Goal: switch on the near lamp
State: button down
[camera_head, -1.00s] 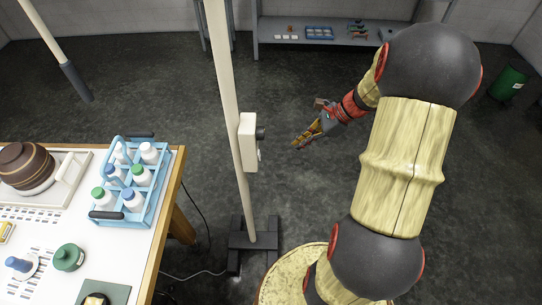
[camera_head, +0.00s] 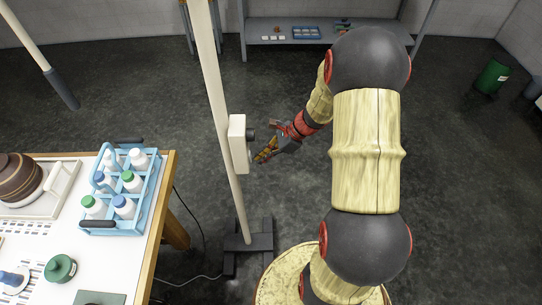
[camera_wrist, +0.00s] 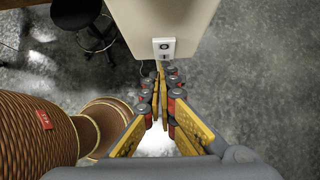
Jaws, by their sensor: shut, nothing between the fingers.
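The near lamp is a pale upright pole (camera_head: 222,105) on a dark foot (camera_head: 248,243). Its lamp head is out of view. A pale box (camera_head: 238,150) is fixed to the pole, with a dark round knob (camera_head: 250,135) on its right side. My gripper (camera_head: 259,159) is shut and empty, just right of the box and slightly below the knob; contact cannot be told. In the wrist view, the fingertips (camera_wrist: 161,70) point toward a pale housing (camera_wrist: 160,18) with a small white plate (camera_wrist: 164,48) carrying a dark round mark.
A table (camera_head: 140,262) stands at left with a blue bottle rack (camera_head: 155,195) near its edge. Another pole (camera_head: 30,45) stands at far left. A shelf (camera_head: 270,40) is at the back and a green bin (camera_head: 492,77) at the far right. The floor between is open.

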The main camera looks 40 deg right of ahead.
jog(key=shift+w+a, duration=0.1)
jog(key=shift+a, duration=0.05)
jog(key=shift+w+a+f, duration=0.2)
jog(key=shift+a, duration=0.05)
jog(key=shift+r, duration=0.1)
dwell(0.3)
jog(key=shift+r+p, duration=0.55)
jog(key=shift+r, duration=0.2)
